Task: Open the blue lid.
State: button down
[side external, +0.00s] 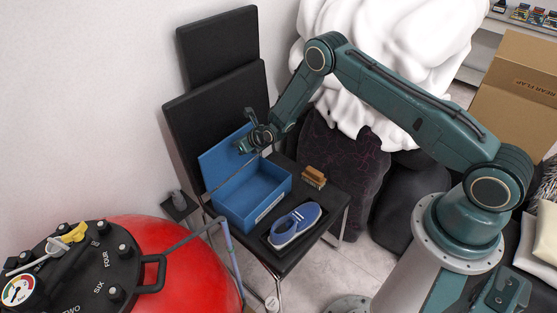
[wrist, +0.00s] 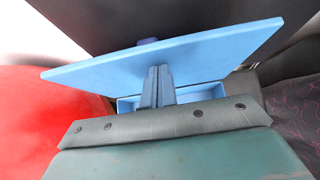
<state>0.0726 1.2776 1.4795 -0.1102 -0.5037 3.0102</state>
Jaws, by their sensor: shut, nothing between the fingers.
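The blue box (side external: 252,207) stands on the black chair seat, and its interior is visible. Its blue lid (side external: 218,157) is raised at the back, tilted up toward the chair backrest. My gripper (side external: 244,147) is at the lid's upper right part, above the back of the box. In the wrist view the lid (wrist: 215,58) spans the picture, and my shut, empty fingers (wrist: 157,70) overlap its near face. Whether they touch it is unclear. Part of the box (wrist: 126,104) shows below the lid. A small dark blue piece (wrist: 147,41) shows at the lid's far edge.
The chair backrest (side external: 215,105) rises close behind the lid. A red tank (side external: 185,270) stands at the front left.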

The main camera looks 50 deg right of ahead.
jog(key=shift+s, duration=0.15)
jog(key=f+v, duration=0.1)
jog(key=v, duration=1.1)
jog(key=shift+s+r, duration=0.3)
jog(key=shift+s, duration=0.45)
